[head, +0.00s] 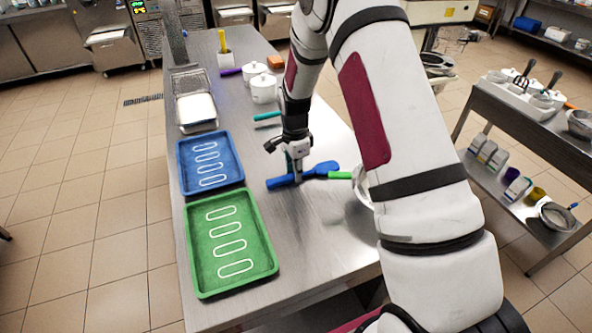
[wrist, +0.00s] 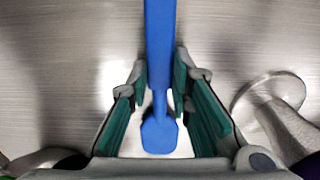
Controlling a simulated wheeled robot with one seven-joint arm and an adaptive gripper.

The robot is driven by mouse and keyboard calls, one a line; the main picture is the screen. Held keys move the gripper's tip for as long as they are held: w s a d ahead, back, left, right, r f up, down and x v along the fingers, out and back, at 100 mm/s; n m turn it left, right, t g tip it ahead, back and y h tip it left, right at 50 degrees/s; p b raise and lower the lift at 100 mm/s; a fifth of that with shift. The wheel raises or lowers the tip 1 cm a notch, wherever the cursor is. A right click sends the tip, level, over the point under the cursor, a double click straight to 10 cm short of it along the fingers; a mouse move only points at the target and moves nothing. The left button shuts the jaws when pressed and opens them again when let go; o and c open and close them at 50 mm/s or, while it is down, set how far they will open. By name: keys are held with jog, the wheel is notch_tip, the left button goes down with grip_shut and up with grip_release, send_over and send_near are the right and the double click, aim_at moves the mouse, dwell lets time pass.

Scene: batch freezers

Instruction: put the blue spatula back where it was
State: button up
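The blue spatula (head: 322,169) is at the middle of the steel table in the head view, lying left to right. My gripper (head: 297,178) points down over its left part. In the wrist view the blue spatula (wrist: 160,35) runs between the fingertips of my gripper (wrist: 160,75). The fingers are against both sides of it, with no clear gap. Its narrow neck and small end (wrist: 159,137) show nearer the palm. It is at or very close to the tabletop; I cannot tell whether it touches.
A blue tray (head: 181,172) and a green tray (head: 200,272), with white outlines, lie at left. A green handle (head: 340,175) and a partly hidden bowl (head: 362,190) are right of the spatula. White pots (head: 263,92) stand farther back. Bare table (head: 310,235) lies in front.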

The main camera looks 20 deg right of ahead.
jog(key=o, duration=0.4)
jog(key=shift+r, duration=0.1)
jog(key=s+a+r+n+t+b, duration=0.1)
jog(key=s+r+n, duration=0.15)
jog(key=r, duration=0.85)
jog(key=s+a+r+n, duration=0.1)
jog(key=s+r, duration=0.2)
jog(key=r, duration=0.8)
jog(key=shift+s+a+r+n+t, duration=0.65)
jog(key=shift+s+r+n, duration=1.45)
jog(key=shift+s, duration=1.95)
jog(key=shift+s+a+r+n+t, duration=0.4)
jog(key=shift+s+r+n+t, duration=0.75)
jog(key=shift+s+n, duration=2.25)
jog(key=shift+s+a+r+n+t, duration=0.5)
jog(key=shift+s+r+n, duration=1.4)
jog(key=shift+s, duration=2.75)
